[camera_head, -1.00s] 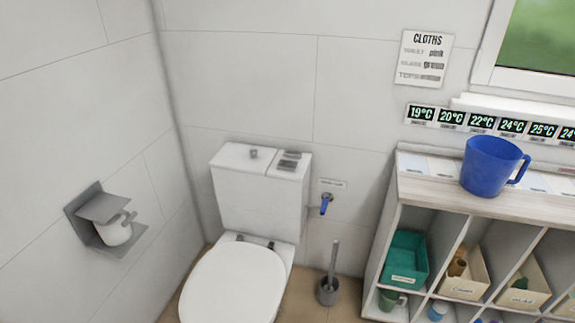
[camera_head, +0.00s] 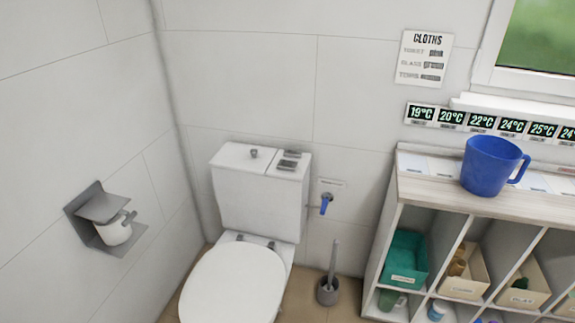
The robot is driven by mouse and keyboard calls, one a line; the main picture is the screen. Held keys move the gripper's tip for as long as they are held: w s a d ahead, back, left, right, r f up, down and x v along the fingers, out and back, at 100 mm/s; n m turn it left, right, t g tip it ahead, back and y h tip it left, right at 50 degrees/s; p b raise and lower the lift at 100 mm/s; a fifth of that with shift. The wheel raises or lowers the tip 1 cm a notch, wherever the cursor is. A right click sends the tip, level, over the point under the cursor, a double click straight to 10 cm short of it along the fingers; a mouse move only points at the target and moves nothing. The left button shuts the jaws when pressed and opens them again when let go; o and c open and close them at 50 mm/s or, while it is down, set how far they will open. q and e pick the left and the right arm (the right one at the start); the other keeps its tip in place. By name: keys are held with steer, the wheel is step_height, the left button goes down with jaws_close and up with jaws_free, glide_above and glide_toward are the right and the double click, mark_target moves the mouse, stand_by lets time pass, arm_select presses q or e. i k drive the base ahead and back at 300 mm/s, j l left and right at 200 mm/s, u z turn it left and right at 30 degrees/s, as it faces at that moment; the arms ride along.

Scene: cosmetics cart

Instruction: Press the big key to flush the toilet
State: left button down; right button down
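The white toilet stands in the corner, with its lid (camera_head: 233,284) closed. Its cistern (camera_head: 258,203) is against the back wall. On the right part of the cistern top are two grey keys, one behind the other: a rear key (camera_head: 292,154) and a front key (camera_head: 287,165). Which of them is bigger is hard to tell at this size. A small round grey knob (camera_head: 254,153) sits left of them on the cistern top. Neither of my grippers is in view.
A shelf unit (camera_head: 483,198) with bins stands at the right, a blue jug (camera_head: 491,165) on top. A toilet brush (camera_head: 329,288) stands on the floor between toilet and shelf. A blue-handled valve (camera_head: 326,204) is right of the cistern. A paper holder (camera_head: 103,218) is on the left wall.

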mark_target(291, 167)
steer(key=i+l, duration=0.6)
steer(key=l, duration=0.2)
steer(key=i+l, duration=0.25)
steer(key=l, duration=0.2)
steer(key=u, duration=1.65)
